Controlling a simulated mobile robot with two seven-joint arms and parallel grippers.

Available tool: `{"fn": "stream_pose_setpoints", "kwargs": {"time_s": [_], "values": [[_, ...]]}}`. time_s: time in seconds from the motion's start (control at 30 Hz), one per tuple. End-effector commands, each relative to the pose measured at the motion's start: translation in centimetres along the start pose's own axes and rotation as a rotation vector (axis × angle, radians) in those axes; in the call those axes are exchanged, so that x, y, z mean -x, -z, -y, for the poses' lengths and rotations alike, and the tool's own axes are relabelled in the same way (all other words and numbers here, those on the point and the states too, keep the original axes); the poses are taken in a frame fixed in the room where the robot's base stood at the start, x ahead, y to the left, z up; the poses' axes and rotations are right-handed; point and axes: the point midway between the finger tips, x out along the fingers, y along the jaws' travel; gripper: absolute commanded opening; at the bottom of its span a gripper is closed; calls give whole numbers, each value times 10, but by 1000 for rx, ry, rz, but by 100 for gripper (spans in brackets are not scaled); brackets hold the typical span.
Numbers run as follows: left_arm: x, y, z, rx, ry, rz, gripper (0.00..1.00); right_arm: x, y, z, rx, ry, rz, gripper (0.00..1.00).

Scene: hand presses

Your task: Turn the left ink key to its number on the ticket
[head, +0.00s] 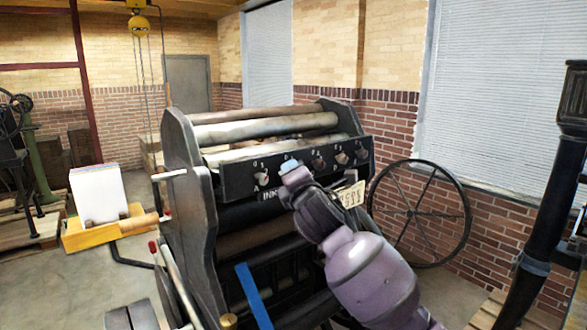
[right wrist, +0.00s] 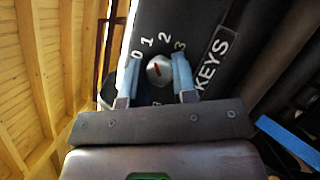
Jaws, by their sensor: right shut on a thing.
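The black panel (head: 225,184) across the hand press carries several ink keys. One pale key (head: 262,178) shows at the panel's left end. My right gripper (head: 290,165) is just right of it and hides the part of the panel behind it. In the right wrist view, a silver ink key (right wrist: 160,70) with a red mark sits between the blue fingers of my right gripper (right wrist: 157,76), which is shut on it. The digits 0, 1, 2 and 3 curve around this key, beside the word KEYS. A cream card (head: 351,195) has dark digits too small to read surely. My left gripper is not in view.
More knobs (head: 342,157) sit along the panel to the right of my gripper. A large spoked wheel (head: 418,213) stands right of the press. A yellow tray with white paper (head: 98,190) is at the left. A blue strip (head: 253,296) runs down the press front.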

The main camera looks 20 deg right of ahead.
Motion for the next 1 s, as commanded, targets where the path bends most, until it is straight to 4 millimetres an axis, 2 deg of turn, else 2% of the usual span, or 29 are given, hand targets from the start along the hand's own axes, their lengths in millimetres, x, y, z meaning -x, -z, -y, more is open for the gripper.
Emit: {"fn": "stream_pose_setpoints", "kwargs": {"time_s": [1.0], "values": [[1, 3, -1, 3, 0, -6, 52, -1, -3, -4, -865, 366, -31, 2]]}}
